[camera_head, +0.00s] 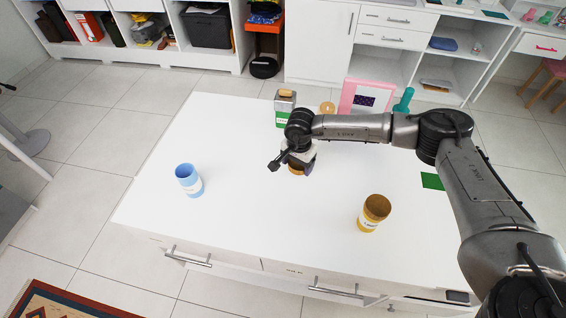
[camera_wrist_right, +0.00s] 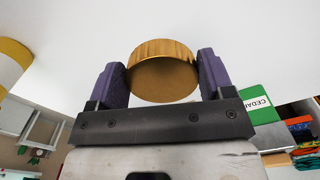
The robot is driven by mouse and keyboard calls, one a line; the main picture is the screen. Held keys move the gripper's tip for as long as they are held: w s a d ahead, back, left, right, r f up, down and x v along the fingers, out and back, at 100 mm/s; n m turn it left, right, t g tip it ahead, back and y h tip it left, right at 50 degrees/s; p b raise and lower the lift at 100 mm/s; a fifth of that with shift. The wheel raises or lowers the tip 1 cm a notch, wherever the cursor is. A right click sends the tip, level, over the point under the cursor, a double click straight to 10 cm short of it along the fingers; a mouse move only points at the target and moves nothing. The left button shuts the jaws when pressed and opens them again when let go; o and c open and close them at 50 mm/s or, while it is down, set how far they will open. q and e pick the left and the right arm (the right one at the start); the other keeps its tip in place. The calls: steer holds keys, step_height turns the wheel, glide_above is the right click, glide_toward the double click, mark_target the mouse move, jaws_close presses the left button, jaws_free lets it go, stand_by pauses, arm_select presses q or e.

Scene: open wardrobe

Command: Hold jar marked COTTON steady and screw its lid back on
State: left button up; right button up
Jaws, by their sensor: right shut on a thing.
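My right gripper (camera_head: 299,166) is above the middle of the white table. Its purple fingers are shut on a round gold-brown lid (camera_wrist_right: 163,78), gripped by opposite sides in the right wrist view. A pale blue open jar (camera_head: 189,181) stands at the table's left. A brown-yellow open jar (camera_head: 374,213) stands at the front right. The labels on the blue and brown-yellow jars are too small to read surely. My left gripper is not in view.
The white table (camera_head: 245,225) is clear between the blue and brown-yellow jars. A pink frame (camera_head: 362,97), a teal object (camera_head: 403,100) and a round tan piece (camera_head: 327,108) are at the back. A green patch (camera_head: 432,181) lies at the right, beside my right arm.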

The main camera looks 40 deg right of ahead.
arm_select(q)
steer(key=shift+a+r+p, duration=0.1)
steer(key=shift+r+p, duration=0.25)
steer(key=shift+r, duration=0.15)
arm_select(e)
steer(key=s+r, duration=0.1)
steer(key=s+d+r, duration=0.1)
steer(key=s, duration=0.1)
steer(key=s+d+r, duration=0.1)
steer(key=shift+s+d, duration=0.15)
steer(key=shift+s, duration=0.1)
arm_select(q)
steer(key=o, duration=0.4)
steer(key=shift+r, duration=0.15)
arm_select(e)
steer(key=a+r+n, duration=1.5)
steer(key=a+r, duration=0.1)
steer(key=a, duration=0.5)
steer(key=shift+r, duration=0.35)
